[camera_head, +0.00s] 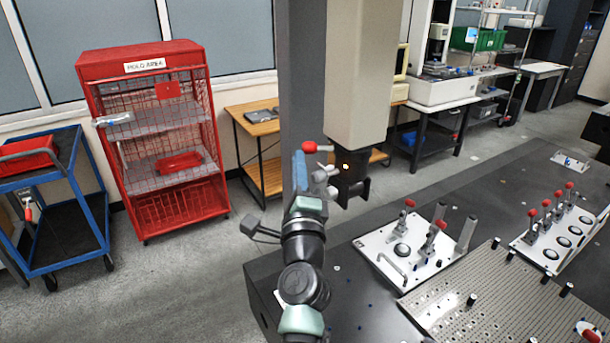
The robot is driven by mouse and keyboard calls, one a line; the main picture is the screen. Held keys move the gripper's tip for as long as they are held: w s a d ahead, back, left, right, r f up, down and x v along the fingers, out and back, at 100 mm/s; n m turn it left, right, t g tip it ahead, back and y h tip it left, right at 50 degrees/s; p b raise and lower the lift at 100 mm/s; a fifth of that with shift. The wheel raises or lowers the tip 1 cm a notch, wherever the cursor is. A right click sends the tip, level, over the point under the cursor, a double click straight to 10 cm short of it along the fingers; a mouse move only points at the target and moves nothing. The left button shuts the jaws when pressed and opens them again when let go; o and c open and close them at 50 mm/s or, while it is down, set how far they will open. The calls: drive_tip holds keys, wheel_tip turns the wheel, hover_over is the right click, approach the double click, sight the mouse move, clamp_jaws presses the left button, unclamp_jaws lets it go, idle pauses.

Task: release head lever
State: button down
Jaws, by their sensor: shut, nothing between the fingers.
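The black measuring head (352,186) hangs under the beige column (366,80) and shows a small orange light. A lever with a red knob (309,147) sticks out to the left from the top of the head. My gripper (301,172) is beside the head on its left, just below the red knob. Its fingers look shut and hold nothing. I cannot tell whether it touches the lever. Some small light grey parts (328,178) show between my gripper and the head.
The dark granite table (360,310) carries a white fixture plate (381,240) with red-tipped clamps, a perforated plate (480,305) and another clamp fixture (555,249). A red mesh cabinet (141,55) and blue cart (93,205) stand left. Floor (200,275) before them is clear.

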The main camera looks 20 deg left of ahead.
drive_tip(key=shift+w+a, duration=0.35)
drive_tip(key=shift+w, duration=0.1)
idle(0.4)
